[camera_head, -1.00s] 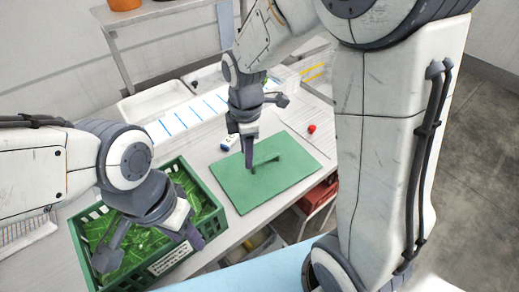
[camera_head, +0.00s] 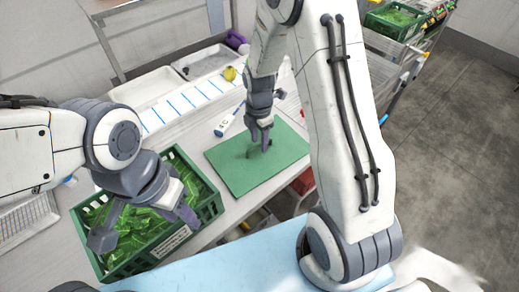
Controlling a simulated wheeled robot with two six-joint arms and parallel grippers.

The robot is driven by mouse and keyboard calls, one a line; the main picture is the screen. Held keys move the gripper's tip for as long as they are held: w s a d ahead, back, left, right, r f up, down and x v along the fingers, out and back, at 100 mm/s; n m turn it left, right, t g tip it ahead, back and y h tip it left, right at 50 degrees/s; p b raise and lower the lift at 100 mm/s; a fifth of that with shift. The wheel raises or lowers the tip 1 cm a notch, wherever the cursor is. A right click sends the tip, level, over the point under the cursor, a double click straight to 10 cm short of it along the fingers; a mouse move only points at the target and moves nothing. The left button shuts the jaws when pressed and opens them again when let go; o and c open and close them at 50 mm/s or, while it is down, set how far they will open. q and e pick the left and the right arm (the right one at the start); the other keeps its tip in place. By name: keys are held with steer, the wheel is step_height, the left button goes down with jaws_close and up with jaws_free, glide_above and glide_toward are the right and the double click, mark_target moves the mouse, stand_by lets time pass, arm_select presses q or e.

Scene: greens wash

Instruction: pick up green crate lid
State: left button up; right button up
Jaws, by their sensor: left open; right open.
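The green crate lid (camera_head: 241,179) lies flat on the pale bench, right of the crate. Its raised handle is mostly hidden by my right gripper (camera_head: 259,150), which points down over the lid's middle with its fingers at the handle. That gripper is open; I cannot tell whether its fingers touch the handle. My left gripper (camera_head: 146,228) is open over the green crate (camera_head: 212,209), which is full of green leaves (camera_head: 140,232).
A white and blue device (camera_head: 226,124) lies behind the lid. Blue-striped strips (camera_head: 185,107) and white trays (camera_head: 147,91) line the back. A yellow item (camera_head: 230,74) is by the trays. Another green crate (camera_head: 396,20) stands far right. My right arm covers the bench right of the lid.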

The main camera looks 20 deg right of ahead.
mark_target(259, 148)
steer(key=shift+f, duration=1.15)
jaws_close()
stand_by(0.5)
